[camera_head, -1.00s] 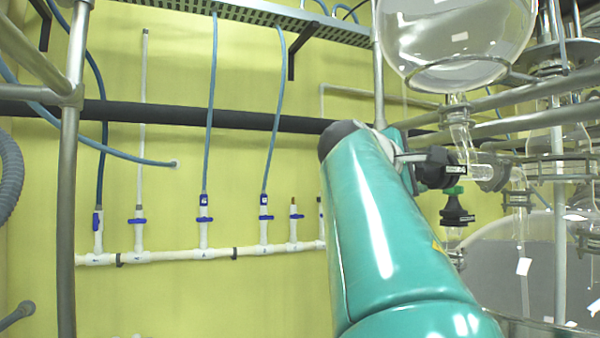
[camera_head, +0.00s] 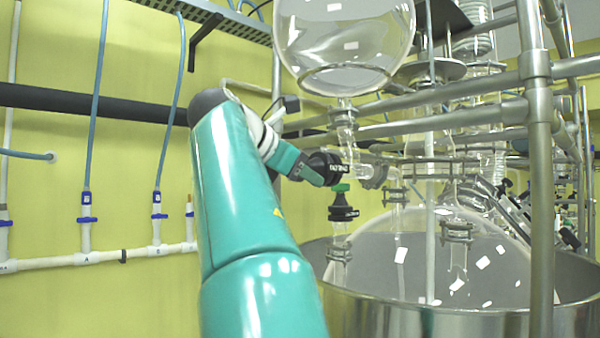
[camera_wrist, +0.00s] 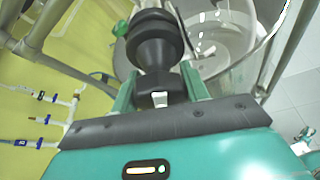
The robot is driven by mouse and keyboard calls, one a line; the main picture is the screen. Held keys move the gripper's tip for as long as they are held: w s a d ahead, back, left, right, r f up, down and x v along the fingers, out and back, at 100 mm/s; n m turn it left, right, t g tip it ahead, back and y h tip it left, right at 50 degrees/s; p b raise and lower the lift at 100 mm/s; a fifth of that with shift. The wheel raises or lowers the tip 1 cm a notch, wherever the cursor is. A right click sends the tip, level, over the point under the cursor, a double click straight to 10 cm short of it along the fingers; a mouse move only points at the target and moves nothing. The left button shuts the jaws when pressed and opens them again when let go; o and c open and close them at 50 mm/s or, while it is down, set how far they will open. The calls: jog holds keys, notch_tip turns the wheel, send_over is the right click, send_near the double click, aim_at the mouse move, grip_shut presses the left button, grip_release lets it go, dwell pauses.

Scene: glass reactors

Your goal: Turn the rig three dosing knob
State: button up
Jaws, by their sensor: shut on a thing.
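The black dosing knob (camera_head: 325,168) sits on the glass valve under the round glass flask (camera_head: 345,45). My gripper (camera_head: 308,170) reaches it from the left, at the end of my teal arm. In the wrist view the ribbed black knob (camera_wrist: 154,45) fills the space ahead of the palm. The two teal fingers of my gripper (camera_wrist: 160,88) stand on either side of its near end and are shut on it. A second black knob with a green collar (camera_head: 343,208) is just below. The rig number cannot be read.
A wide steel vessel (camera_head: 400,318) with a glass dome stands below right. Steel rails and a post (camera_head: 540,170) cross the right side. White pipes with blue valves (camera_head: 87,220) run along the yellow wall at left.

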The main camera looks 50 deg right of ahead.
jog(key=n+g, duration=0.2)
jog(key=n, duration=0.2)
jog(key=shift+s+g+y, duration=0.15)
jog(key=shift+g+y, duration=0.25)
dwell(0.4)
jog(key=o, duration=1)
jog(key=shift+a, duration=0.1)
jog(key=w+a+r, duration=0.1)
jog(key=w+a, duration=0.3)
jog(key=a, duration=1)
jog(key=shift+w, duration=0.15)
jog(key=shift+r, duration=0.1)
